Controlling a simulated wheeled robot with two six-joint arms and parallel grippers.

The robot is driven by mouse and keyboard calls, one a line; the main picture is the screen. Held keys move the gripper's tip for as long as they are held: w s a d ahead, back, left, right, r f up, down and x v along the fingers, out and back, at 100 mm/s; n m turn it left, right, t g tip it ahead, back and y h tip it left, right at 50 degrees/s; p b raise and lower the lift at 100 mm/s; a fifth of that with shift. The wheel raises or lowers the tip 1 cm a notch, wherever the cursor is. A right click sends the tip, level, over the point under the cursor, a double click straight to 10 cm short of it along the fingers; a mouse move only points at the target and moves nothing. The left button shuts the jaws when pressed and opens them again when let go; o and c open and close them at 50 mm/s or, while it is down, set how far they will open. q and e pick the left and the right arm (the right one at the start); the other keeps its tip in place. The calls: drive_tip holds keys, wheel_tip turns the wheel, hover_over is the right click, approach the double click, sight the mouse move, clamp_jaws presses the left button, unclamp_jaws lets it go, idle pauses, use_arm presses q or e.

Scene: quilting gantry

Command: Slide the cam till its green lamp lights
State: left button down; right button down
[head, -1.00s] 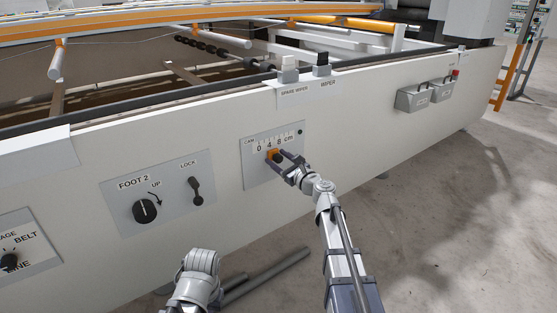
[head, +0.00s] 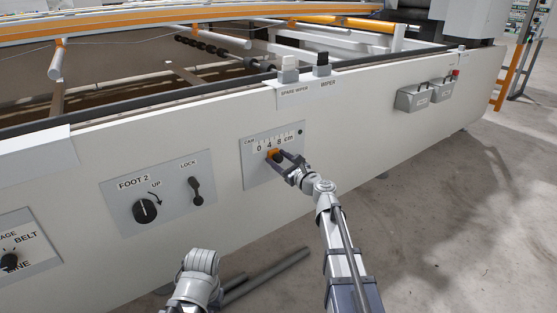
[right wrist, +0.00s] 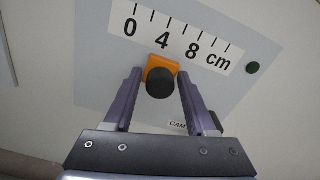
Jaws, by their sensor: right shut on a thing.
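The cam is an orange slider with a round black knob (right wrist: 160,84), set in a pale grey plate (head: 257,175) marked CAM. It sits below the scale (right wrist: 175,38), close to the 4. My right gripper (head: 275,156) is shut on the cam, with one finger on each side of it in the right wrist view. The cam's lamp (right wrist: 253,68) at the plate's right is dark green and looks unlit; in the head view it is a small dark dot (head: 301,131). My left gripper is out of view; only part of that arm shows.
Left of the cam plate is a panel with the FOOT 2 knob (head: 145,210) and the LOCK lever (head: 195,191). Two grey boxes (head: 412,98) are at the right.

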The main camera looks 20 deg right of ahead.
drive_tip(key=shift+w+d, duration=0.25)
drive_tip(key=shift+d, duration=0.4)
drive_tip(key=c, duration=0.5)
unclamp_jaws()
drive_tip(key=shift+s, duration=0.1)
drive_tip(key=v, duration=0.7)
drive_tip(key=shift+s, duration=0.3)
